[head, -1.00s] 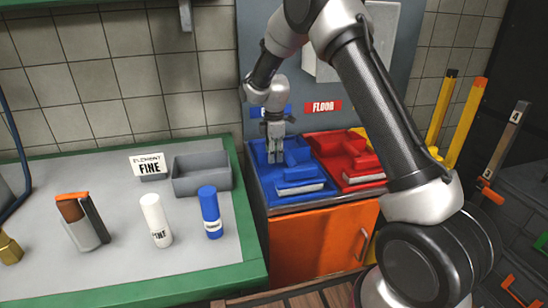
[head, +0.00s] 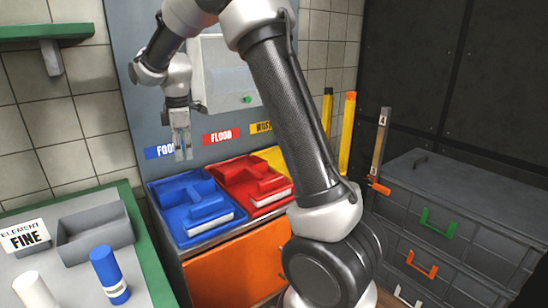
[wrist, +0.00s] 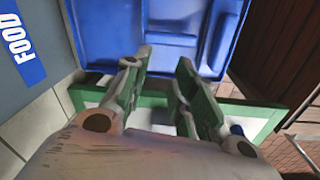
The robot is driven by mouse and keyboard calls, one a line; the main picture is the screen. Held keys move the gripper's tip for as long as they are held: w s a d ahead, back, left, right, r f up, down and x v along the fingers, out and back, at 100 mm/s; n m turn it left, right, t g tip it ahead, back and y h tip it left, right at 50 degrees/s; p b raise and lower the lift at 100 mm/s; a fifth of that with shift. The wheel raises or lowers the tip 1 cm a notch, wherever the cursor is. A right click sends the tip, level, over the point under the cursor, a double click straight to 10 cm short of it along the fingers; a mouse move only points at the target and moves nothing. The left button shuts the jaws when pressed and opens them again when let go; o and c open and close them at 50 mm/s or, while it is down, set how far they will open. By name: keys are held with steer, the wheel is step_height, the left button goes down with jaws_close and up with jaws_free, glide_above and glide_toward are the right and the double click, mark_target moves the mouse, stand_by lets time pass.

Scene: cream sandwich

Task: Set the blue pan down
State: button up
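The blue pan (head: 168,195) sits in the left half of the grey-edged stand top, under the blue FOOD label (head: 160,151). A blue brush-like piece with a pale strip (head: 211,219) lies at its front. My gripper (head: 183,157) points down above the back of the pan, apart from it. In the wrist view, my gripper (wrist: 158,62) has its fingers spread with nothing between them. The blue pan (wrist: 105,32) fills the top of that view beyond the fingertips.
A red pan (head: 235,172) lies to the right under the FLOOR label (head: 220,136), with a yellow one partly hidden behind my arm. A green-edged bench (head: 150,245) with a grey tray (head: 95,232) and a blue bottle (head: 109,275) stands left. Grey drawers (head: 430,210) stand right.

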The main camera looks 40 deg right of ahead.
steer(key=s+d+r+m+t, duration=0.1)
steer(key=s+d+r+m, duration=0.35)
steer(key=s, duration=0.45)
steer(key=s+d+r+m+t, duration=0.1)
steer(key=s+d+r+m, duration=0.4)
steer(key=s, duration=0.5)
steer(key=s+d+f+m+t, duration=0.1)
steer(key=s+m, duration=0.5)
steer(key=s, duration=1)
steer(key=shift+s+d+f, duration=0.2)
steer(key=shift+d+f, duration=0.25)
steer(key=shift+d, duration=0.15)
